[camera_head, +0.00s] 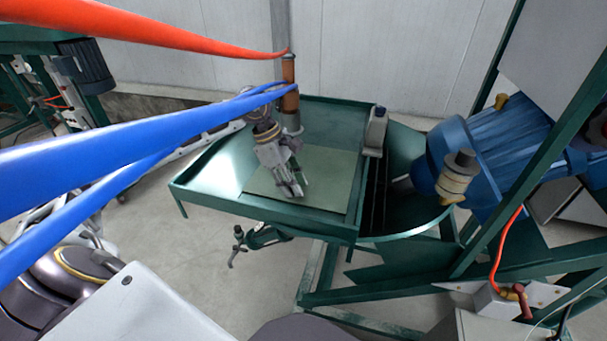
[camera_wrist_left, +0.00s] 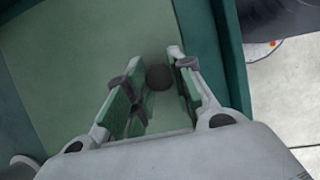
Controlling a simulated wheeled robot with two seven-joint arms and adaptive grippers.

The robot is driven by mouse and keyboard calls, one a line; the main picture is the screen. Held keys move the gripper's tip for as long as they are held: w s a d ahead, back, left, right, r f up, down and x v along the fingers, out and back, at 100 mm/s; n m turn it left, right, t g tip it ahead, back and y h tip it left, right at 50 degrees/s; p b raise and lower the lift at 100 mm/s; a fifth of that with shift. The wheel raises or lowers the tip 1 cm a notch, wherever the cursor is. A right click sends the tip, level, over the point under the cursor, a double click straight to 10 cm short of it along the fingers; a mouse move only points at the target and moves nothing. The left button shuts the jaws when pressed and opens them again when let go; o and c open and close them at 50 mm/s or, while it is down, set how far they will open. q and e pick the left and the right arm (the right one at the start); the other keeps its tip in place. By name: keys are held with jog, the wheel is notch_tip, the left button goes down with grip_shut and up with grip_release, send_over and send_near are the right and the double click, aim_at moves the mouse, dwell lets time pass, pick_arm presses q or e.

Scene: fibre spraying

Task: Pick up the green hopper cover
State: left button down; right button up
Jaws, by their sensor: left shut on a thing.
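The green hopper cover (camera_head: 335,178) is a flat, pale green panel lying in the green metal tray. It also fills much of the left wrist view (camera_wrist_left: 85,55). A small dark round knob (camera_wrist_left: 158,77) stands on the cover. My left gripper (camera_head: 292,193) points down over the cover's front left part. In the left wrist view its fingers are on either side of the knob and shut on it. The knob is hidden by the gripper in the head view. The cover looks flat, and I cannot tell whether it is clear of the tray. My right gripper is not in view.
The tray's raised rim (camera_head: 215,200) runs around the cover. A small grey box (camera_head: 376,130) stands on the tray's right side. A blue motor (camera_head: 490,150) and green frame posts are on the right. Blue and red hoses cross the upper left. A pale wall is behind.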

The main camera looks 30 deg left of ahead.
pick_arm(q)
jog(key=shift+r, duration=0.95)
notch_tip(320, 180, up, 16)
jog(key=p, duration=0.1)
jog(key=shift+p, duration=0.3)
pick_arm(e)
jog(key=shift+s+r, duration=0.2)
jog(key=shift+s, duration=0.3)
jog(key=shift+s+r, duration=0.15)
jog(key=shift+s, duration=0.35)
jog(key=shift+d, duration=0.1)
